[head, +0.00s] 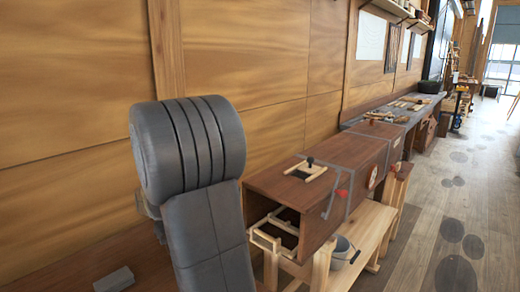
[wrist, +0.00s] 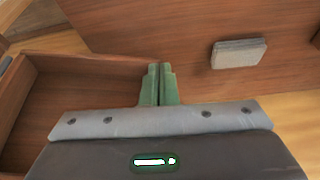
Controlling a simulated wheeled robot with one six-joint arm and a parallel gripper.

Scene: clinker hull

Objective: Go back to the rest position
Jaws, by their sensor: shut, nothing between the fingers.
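My gripper (wrist: 159,82) shows in the wrist view with its two green fingers side by side, closed and empty. Its fingertips are over brown wooden surfaces, beside what looks like an open wooden compartment (wrist: 60,100) on the left. In the head view my grey arm stands upright left of the middle, and the gripper itself is hidden.
A grey block (wrist: 238,53) lies on brown wood right of the fingers; a grey block (head: 114,280) also shows at lower left in the head view. A bucket (head: 343,253) is below. The floor at right is clear.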

